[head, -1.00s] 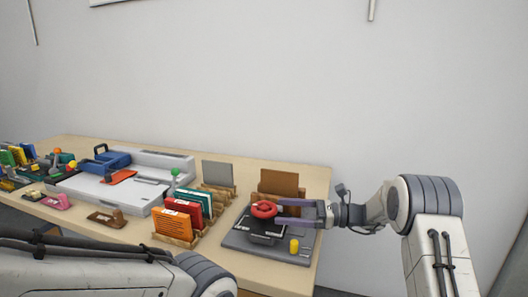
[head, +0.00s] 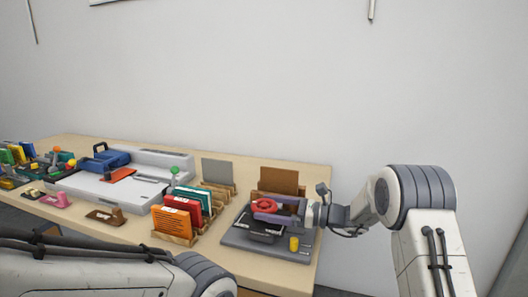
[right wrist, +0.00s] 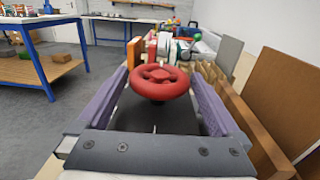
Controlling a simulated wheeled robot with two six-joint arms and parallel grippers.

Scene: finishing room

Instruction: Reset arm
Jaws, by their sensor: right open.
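My right gripper (head: 274,211) is open over the grey device at the right end of the table. Its purple fingers lie on either side of a red handwheel (head: 264,204). In the right wrist view the handwheel (right wrist: 160,82) stands between the two finger ends, with a gap on each side. The handwheel sits on a black block (head: 262,228) on a grey base plate (head: 291,254). My left arm crosses the lower left of the head view, and its gripper is out of the picture.
A yellow knob (head: 294,243) stands on the plate's near side. Orange (head: 171,222), red and teal folders stand in wooden racks to the left. A brown panel (head: 279,181) stands behind. A white machine (head: 112,190) lies farther left. The air above the table is clear.

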